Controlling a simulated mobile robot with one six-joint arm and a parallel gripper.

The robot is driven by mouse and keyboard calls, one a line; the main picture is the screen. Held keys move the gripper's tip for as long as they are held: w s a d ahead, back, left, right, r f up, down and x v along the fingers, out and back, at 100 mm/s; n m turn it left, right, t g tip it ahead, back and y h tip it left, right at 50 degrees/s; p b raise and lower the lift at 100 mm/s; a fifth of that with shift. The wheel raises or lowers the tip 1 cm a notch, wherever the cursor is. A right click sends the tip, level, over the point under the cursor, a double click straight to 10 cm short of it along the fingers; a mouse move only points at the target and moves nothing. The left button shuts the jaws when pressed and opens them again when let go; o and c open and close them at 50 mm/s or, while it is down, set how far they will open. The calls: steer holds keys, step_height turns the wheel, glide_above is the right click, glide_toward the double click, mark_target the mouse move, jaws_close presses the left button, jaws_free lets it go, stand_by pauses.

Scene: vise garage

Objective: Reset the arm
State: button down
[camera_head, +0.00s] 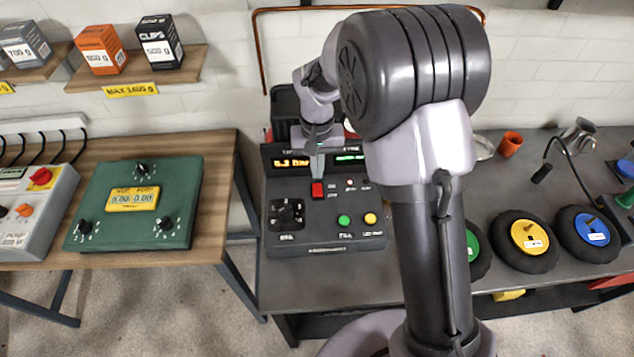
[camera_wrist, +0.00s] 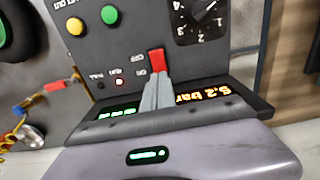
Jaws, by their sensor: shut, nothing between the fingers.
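My gripper (camera_head: 318,176) is shut and empty, its fingers pointing down at a dark control box (camera_head: 300,247) in the head view. The fingertips (camera_wrist: 155,82) end right at a red rocker switch (camera_wrist: 156,61), which also shows in the head view (camera_head: 317,190). I cannot tell whether they touch it. A small red light (camera_wrist: 120,83) is lit beside the switch in the wrist view. The orange display (camera_wrist: 205,95) reads 5.2 bar, partly hidden by the fingers. My arm rises over the bench and hides part of the box's right side.
The box has a black dial (camera_head: 287,213), a green button (camera_head: 344,220) and a yellow button (camera_head: 370,218). A green panel (camera_head: 180,205) lies on the wooden bench at left. Dark wheels with yellow (camera_head: 529,236) and blue (camera_head: 592,229) hubs sit at right. Shelves with boxes hang upper left.

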step_height(320, 180, up, 3)
steer(key=shift+p, duration=0.95)
steer(key=s+d+r+m+t+y+b, duration=0.1)
steer(key=s+d+r+m+t+b, duration=0.3)
steer(key=s+r, duration=1.05)
steer(key=s+d+r+t+y, duration=0.1)
steer(key=s+d+r, duration=0.1)
steer(key=s, duration=0.8)
steer(key=shift+s+d+r+t+p, duration=0.2)
steer(key=shift+s+r+t+p, duration=0.05)
steer(key=shift+s+t+p, duration=0.15)
